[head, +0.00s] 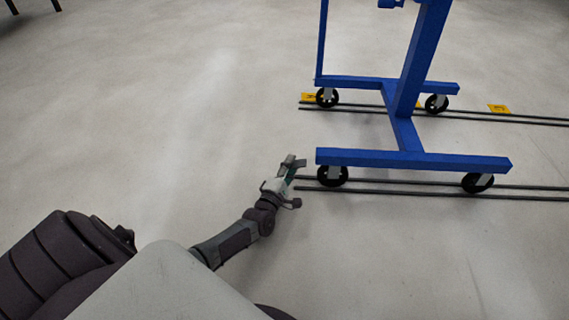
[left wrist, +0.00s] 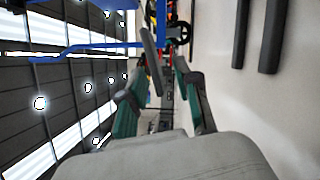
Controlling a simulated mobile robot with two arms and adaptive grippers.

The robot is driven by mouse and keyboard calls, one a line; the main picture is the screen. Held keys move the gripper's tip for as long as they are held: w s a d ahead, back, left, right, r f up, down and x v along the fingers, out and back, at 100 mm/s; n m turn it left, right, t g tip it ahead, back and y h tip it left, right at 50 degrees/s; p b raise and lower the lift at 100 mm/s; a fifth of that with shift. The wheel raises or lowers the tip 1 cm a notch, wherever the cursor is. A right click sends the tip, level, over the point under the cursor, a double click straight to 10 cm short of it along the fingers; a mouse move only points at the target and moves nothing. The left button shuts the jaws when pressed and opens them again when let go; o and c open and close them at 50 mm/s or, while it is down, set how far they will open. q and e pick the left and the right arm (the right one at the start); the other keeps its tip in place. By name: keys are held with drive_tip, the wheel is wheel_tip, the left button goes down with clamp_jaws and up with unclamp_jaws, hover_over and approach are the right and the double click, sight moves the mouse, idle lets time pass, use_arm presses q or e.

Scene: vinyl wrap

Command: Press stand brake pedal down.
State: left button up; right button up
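The blue stand (head: 410,158) stands on black caster wheels at the right of the head view. Its near left caster (head: 332,175) is just right of my left gripper (head: 293,166). No separate brake pedal can be made out at this size. The left gripper is low over the floor, apart from the caster as far as I can tell. In the left wrist view its two fingers (left wrist: 166,64) are spread with a gap and nothing between them. A dark caster wheel (left wrist: 180,32) and blue stand bars (left wrist: 95,47) show beyond the fingertips. My right gripper is not in view.
Dark parallel rails (head: 420,193) run along the floor under the near casters, and another pair (head: 530,120) runs under the far ones. Yellow floor markers (head: 499,108) lie by the far rails. The grey floor (head: 180,120) left of the stand is clear.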

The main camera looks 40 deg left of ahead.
use_arm(q)
drive_tip(key=v, duration=1.1)
drive_tip(key=shift+s, duration=0.25)
drive_tip(key=shift+w, duration=0.1)
